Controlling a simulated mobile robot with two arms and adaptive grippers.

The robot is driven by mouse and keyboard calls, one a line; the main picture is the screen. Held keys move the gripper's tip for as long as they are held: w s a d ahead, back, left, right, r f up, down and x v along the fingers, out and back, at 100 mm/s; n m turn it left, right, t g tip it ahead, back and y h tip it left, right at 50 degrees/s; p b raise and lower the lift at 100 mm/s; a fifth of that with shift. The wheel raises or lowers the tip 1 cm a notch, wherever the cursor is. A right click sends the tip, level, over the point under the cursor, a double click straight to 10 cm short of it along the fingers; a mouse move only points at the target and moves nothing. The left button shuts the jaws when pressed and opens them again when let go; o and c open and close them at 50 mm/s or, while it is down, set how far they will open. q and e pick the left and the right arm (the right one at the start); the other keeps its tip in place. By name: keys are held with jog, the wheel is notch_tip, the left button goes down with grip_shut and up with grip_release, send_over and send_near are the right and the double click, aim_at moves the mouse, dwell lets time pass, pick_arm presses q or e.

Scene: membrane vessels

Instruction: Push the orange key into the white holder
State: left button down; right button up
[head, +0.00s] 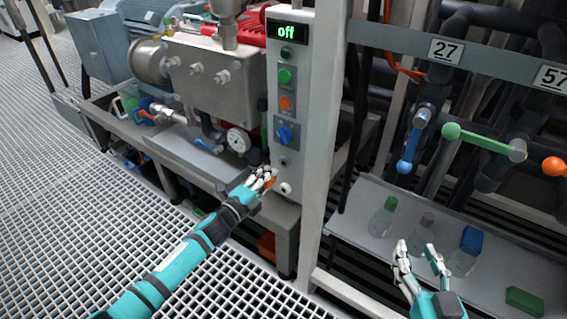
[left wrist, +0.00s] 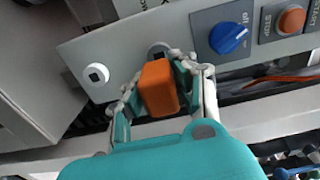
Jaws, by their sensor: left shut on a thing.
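The orange key (left wrist: 159,88) is a block held between the fingers of my left gripper (left wrist: 165,85). In the head view my left gripper (head: 267,176) is at the lower part of the control panel, with only a little orange showing. The white holder (left wrist: 96,73) is a round white piece with a small dark opening on the panel, left of the key in the wrist view and apart from it. It also shows in the head view (head: 285,188). A grey round fitting (left wrist: 158,49) is partly hidden behind the key; contact cannot be told. My right gripper (head: 420,260) is open and empty.
The panel carries a blue switch (head: 285,135), an orange button (head: 286,103), a green button (head: 286,76) and a display (head: 289,30) reading "off". A pressure gauge (head: 238,140) is left of the panel. Bottles stand on a grey shelf (head: 350,210) at right.

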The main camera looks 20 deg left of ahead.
pick_arm(q)
jog(key=shift+s+a, duration=0.2)
jog(key=shift+s, duration=0.35)
pick_arm(e)
jog(key=shift+s+d+f+g, duration=0.15)
jog(key=shift+f+g, duration=0.2)
jog(key=shift+f, duration=0.2)
jog(key=shift+s+d+f+g, duration=0.1)
jog(key=shift+f+g, duration=0.25)
jog(key=shift+f, duration=0.15)
